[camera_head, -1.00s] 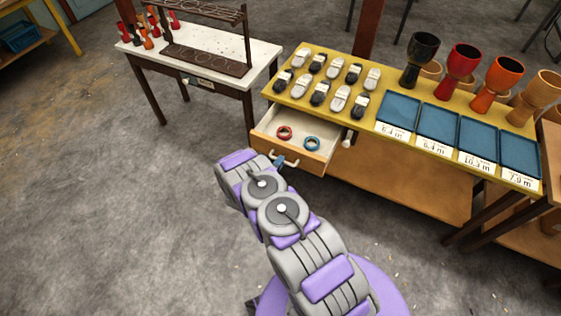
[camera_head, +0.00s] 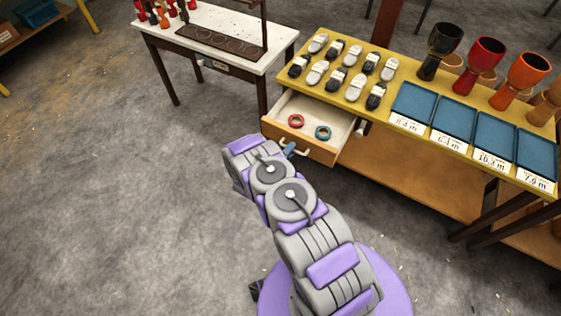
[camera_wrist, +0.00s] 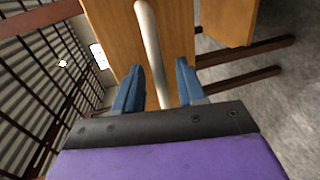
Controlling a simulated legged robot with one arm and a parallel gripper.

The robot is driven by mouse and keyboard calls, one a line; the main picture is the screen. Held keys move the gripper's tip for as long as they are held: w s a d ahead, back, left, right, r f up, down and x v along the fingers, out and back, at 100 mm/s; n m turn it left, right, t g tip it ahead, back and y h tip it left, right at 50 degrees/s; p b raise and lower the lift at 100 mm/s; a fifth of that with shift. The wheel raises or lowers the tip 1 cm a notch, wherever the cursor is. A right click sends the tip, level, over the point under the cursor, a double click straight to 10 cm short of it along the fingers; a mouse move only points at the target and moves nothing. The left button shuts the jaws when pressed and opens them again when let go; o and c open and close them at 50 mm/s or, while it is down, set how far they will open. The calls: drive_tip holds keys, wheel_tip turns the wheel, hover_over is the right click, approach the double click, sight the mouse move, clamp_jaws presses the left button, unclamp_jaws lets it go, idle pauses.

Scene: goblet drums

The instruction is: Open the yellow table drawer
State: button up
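The yellow table (camera_head: 353,97) stands at the upper right in the head view. Its drawer (camera_head: 294,144) is pulled open toward me, with a wooden front, pale inside and a light bar handle (camera_head: 305,150). My gripper (camera_head: 290,148) is at the drawer front beside the handle. In the wrist view the blue fingers of my gripper (camera_wrist: 159,64) are spread apart, one on each side of the pale handle bar (camera_wrist: 149,40). Gaps show between bar and fingers. The wooden drawer front (camera_wrist: 112,30) lies behind.
A white-topped table (camera_head: 215,30) stands at upper left. The floor at left is clear.

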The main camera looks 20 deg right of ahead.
drive_tip(key=p+v, duration=0.3)
drive_tip(key=v, duration=1.3)
drive_tip(key=shift+s+a, duration=0.15)
drive_tip(key=shift+a, duration=0.1)
